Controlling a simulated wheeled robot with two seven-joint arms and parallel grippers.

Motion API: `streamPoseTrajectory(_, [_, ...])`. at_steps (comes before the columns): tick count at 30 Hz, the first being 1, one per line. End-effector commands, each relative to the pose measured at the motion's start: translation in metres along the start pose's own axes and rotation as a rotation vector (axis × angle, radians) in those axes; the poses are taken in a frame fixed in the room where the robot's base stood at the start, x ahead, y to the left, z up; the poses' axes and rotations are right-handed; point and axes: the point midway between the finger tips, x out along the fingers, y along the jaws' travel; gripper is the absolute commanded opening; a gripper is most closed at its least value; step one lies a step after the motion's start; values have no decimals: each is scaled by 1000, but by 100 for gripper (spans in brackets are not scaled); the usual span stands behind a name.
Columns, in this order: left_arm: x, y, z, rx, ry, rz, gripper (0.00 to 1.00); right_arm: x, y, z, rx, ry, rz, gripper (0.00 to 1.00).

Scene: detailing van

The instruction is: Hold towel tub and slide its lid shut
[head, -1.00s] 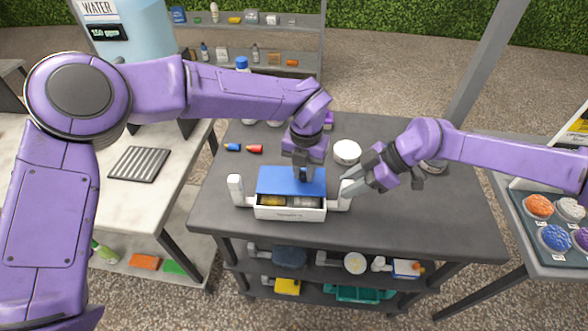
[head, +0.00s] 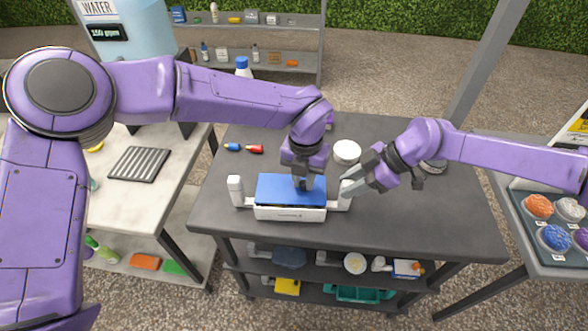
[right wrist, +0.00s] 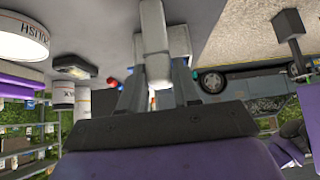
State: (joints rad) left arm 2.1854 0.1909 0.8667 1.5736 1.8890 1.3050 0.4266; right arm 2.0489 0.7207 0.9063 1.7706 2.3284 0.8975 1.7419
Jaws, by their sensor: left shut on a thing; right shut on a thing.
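The white towel tub (head: 290,214) stands on the dark table with an upright white handle at each end. Its blue lid (head: 275,186) covers nearly all of the top, with only a thin dark gap along the front edge. My left gripper (head: 303,187) points down at the lid and is shut on it; its fingertips partly hide the grip point. My right gripper (head: 350,188) is shut on the tub's right handle (head: 345,193). In the right wrist view the white handle (right wrist: 156,45) stands between the fingers. The towels inside are almost hidden.
On the dark table (head: 420,220) a white round container (head: 347,151) stands behind my right gripper. A blue and a red small item (head: 254,149) lie at the back left. The table's front and right areas are clear. A tray of coloured pads (head: 555,238) is far right.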

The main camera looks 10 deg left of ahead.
Motion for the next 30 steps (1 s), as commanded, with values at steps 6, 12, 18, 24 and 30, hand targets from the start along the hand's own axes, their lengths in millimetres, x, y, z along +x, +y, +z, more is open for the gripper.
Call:
streamPoseTrajectory(6, [1,-2,-4,2,2,-1,0,2,0,4,4,-4,0,0])
streamPoseTrajectory(12, [1,-2,-7,1,3,-1,0,2,0,4,4,-4,0,0])
streamPoseTrajectory(18, [1,-3,-10,2,3,-1,0,2,0,3,4,-4,0,0])
streamPoseTrajectory(24, [1,-4,-11,2,3,-1,48,2,0,3,3,-4,0,0])
streamPoseTrajectory(30, [1,-3,-11,1,1,0,52,1,0,3,3,-4,0,0])
